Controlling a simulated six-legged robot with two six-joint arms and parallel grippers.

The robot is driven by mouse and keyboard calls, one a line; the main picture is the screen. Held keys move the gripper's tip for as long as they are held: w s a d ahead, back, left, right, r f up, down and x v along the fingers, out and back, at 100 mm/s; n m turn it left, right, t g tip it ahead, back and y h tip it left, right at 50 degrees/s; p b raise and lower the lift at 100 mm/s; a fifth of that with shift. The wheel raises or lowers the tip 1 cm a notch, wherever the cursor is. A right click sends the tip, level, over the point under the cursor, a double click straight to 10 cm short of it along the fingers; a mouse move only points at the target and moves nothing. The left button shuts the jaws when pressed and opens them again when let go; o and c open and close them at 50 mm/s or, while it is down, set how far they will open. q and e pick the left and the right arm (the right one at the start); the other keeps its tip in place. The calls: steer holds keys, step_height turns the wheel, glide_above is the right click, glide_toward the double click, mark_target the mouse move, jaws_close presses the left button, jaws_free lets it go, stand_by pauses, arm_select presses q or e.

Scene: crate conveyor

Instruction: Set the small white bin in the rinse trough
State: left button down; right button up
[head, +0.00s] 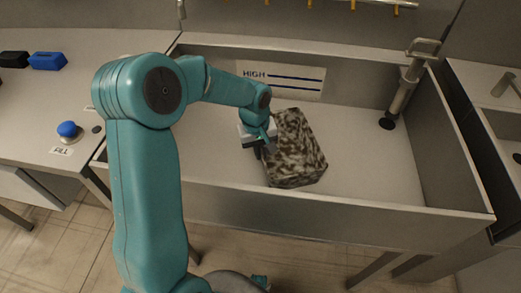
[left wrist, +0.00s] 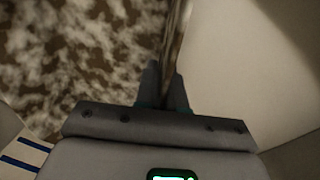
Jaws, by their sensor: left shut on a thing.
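The only bin-like thing in view is a box mottled brown and white (head: 300,150), not plain white. In the left wrist view the fingers (left wrist: 165,88) close on that edge, with the mottled face (left wrist: 80,60) to the left. My right gripper is not in view.
A metal tap (head: 405,85) stands at the trough's back right. A sign (head: 285,80) is on the back wall. The trough floor right of the box is clear. A counter at left has a blue button (head: 68,130) and a blue block (head: 48,60).

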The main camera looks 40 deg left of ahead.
arm_select(q)
steer(key=c, duration=1.2)
jaws_free()
steer(key=shift+c, duration=0.2)
steer(key=shift+r+p, duration=0.3)
steer(key=shift+r, duration=0.15)
step_height(320, 180, up, 11)
steer(key=p, duration=0.2)
steer(key=shift+s+a+r, duration=0.15)
steer(key=shift+s+a, duration=0.2)
steer(key=shift+s, duration=0.1)
